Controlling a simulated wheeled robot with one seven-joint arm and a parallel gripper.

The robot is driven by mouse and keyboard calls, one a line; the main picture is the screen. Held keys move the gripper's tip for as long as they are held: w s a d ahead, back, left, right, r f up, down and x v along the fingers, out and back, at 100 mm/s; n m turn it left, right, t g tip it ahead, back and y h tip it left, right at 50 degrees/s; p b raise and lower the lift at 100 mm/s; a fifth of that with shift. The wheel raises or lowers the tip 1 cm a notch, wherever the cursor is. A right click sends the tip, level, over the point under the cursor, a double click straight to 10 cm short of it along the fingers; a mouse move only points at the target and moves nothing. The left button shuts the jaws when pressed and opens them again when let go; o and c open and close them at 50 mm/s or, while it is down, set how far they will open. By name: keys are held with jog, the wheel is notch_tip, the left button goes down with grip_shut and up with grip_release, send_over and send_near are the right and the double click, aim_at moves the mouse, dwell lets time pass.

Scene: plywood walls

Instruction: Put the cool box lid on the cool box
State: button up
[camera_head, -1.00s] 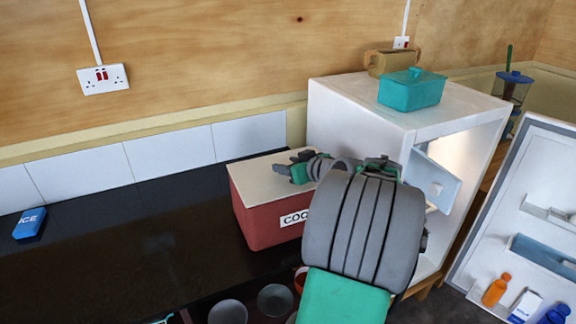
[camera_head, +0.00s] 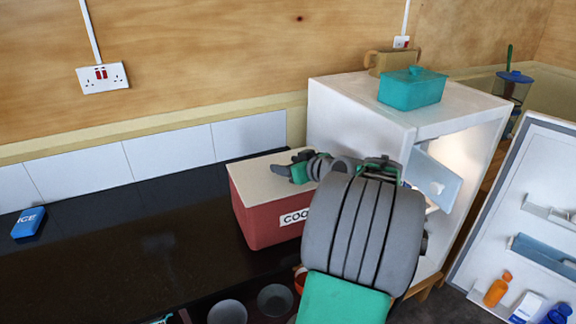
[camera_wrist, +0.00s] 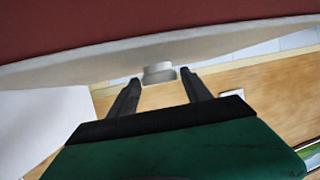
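The red cool box (camera_head: 264,220) stands on the dark worktop, to the left of the white fridge. Its pale lid (camera_head: 262,180) lies across the top and looks level, with its right part hidden behind my arm. In the wrist view the lid (camera_wrist: 225,41) shows as a pale slab against the red box (camera_wrist: 120,20). My gripper (camera_head: 284,170) is at the lid's top. In the wrist view my gripper (camera_wrist: 160,75) is open, its fingers on either side of the lid's small grey handle (camera_wrist: 159,73), with a gap visible on each side.
The white fridge (camera_head: 360,130) stands close on the right with its door (camera_head: 520,215) open. A teal lidded dish (camera_head: 411,90) and a tan vessel (camera_head: 392,62) sit on top. A blue ice pack (camera_head: 29,222) lies far left. The worktop between is clear. Bowls (camera_head: 228,312) sit below the front edge.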

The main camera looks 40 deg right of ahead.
jog(key=shift+o, duration=1.2)
jog(key=shift+f, duration=0.1)
jog(key=shift+s, duration=0.1)
jog(key=b+v, duration=0.1)
jog(key=v, duration=0.6)
jog(key=shift+s+r+b, duration=0.25)
jog(key=shift+s+b, duration=0.05)
